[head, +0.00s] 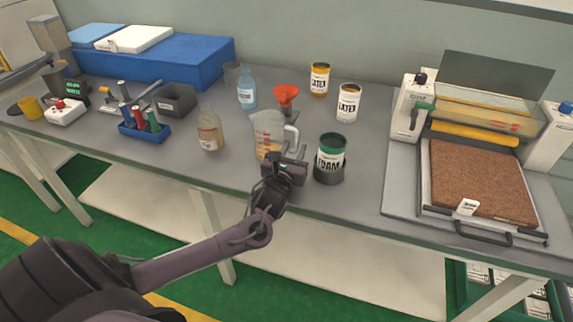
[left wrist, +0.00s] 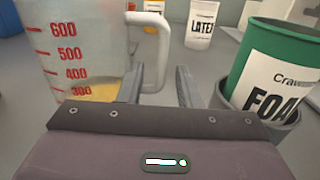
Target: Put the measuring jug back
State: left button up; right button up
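The clear measuring jug (head: 267,136) with red marks and a white handle stands upright on the grey workbench (head: 362,185), near its front edge. A little yellowish content shows low in it. In the left wrist view the jug (left wrist: 75,45) is at the left, its handle (left wrist: 155,45) toward the middle. My left gripper (head: 293,158) is just in front of the jug on its handle side. Its two fingers (left wrist: 160,88) are apart, with grey bench visible between them and nothing held. My right gripper is in neither view.
A green FOAM can (head: 331,152) in a dark holder stands close right of my left gripper. A bottle (head: 209,130) stands left of the jug. An orange funnel (head: 286,95) and LATEX cans (head: 348,103) are behind. A roller machine (head: 480,135) fills the right side.

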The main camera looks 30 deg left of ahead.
pick_arm(q)
jog(key=v, duration=1)
